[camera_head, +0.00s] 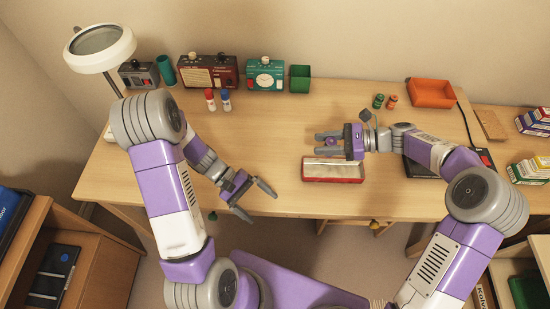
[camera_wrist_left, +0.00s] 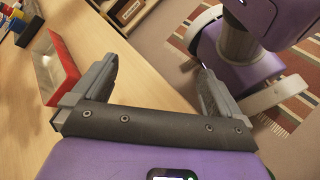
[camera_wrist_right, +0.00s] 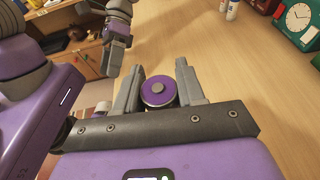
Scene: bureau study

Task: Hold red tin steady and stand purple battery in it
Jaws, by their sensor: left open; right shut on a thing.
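The red tin (camera_head: 333,181) is an open, shallow rectangular box with a pale inside, lying near the front edge of the desk. It also shows at the left of the left wrist view (camera_wrist_left: 66,60). My right gripper (camera_head: 319,143) is shut on the purple battery (camera_head: 331,142), just behind the tin in the head view. The battery's round purple end with a grey centre faces the right wrist camera (camera_wrist_right: 157,91), between the fingers. My left gripper (camera_head: 256,201) is open and empty at the desk's front edge, left of the tin and apart from it.
An orange tray (camera_head: 432,93) stands at the back right, with two small batteries, green (camera_head: 378,101) and orange (camera_head: 391,101), beside it. The desk's middle is clear.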

